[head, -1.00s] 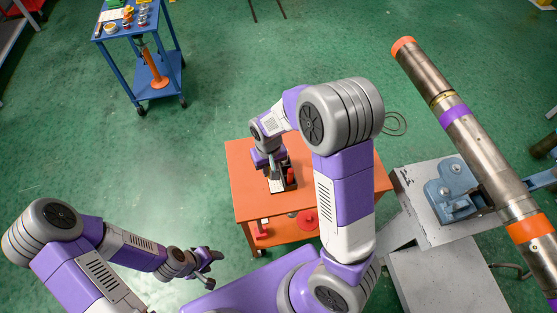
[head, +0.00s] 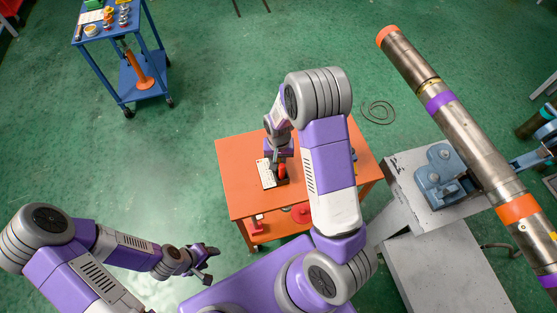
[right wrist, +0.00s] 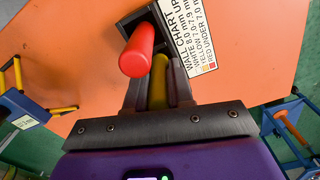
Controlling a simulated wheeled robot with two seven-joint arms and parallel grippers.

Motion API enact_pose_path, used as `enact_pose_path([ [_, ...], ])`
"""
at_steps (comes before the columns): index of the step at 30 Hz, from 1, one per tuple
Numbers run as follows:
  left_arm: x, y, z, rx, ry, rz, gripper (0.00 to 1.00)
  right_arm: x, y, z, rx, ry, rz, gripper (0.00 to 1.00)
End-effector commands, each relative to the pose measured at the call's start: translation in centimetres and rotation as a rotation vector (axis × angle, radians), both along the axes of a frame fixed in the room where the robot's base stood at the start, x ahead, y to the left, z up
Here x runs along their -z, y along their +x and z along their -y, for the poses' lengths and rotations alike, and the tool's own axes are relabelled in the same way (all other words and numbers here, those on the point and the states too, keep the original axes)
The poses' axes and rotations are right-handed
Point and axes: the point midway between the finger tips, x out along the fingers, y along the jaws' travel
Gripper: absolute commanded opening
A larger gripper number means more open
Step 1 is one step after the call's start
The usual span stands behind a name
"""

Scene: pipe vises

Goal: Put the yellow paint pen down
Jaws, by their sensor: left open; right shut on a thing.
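The yellow paint pen (right wrist: 157,88) shows in the right wrist view between the two dark fingers of my right gripper (right wrist: 158,75), which is shut on it. Its far end is partly hidden by a red pen (right wrist: 138,55) that stands out toward the camera beside it. Both are at a dark holder (right wrist: 129,24) on the orange table; I cannot tell whether the yellow pen's tip is inside it. In the head view my right gripper (head: 278,162) is over the table, and the yellow pen is hidden. My left gripper (head: 208,263) is open and empty, left of the table.
A printed white card (right wrist: 200,35) lies by the holder on the orange table (head: 236,160). A blue cart (head: 147,65) stands at the back left. A long banded steel pipe (head: 466,135) lies in a blue vise (head: 436,175) at right. The table's left part is bare.

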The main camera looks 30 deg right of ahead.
Motion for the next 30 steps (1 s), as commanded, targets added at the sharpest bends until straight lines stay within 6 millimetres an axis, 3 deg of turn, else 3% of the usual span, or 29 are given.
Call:
enact_pose_path([
  [11,0.4,0.0,0.0,0.0,0.0,0.0,0.54,0.6,0.0,0.0,0.0,0.0,0.001,0.0],
  [12,0.4,0.0,0.0,0.0,0.0,0.0,0.54,0.6,0.0,0.0,0.0,0.0,0.001,0.25],
  [17,0.3,0.0,0.0,0.0,0.0,0.0,0.54,0.5,0.0,0.0,0.0,0.0,0.001,0.48],
  [26,0.1,0.0,0.0,0.0,0.0,0.0,0.54,0.3,0.0,0.0,0.0,0.0,0.001,0.48],
  [30,-0.3,0.0,0.0,0.0,0.0,0.0,0.54,-1.0,0.1,-0.1,-0.001,0.001,0.005,0.48],
])
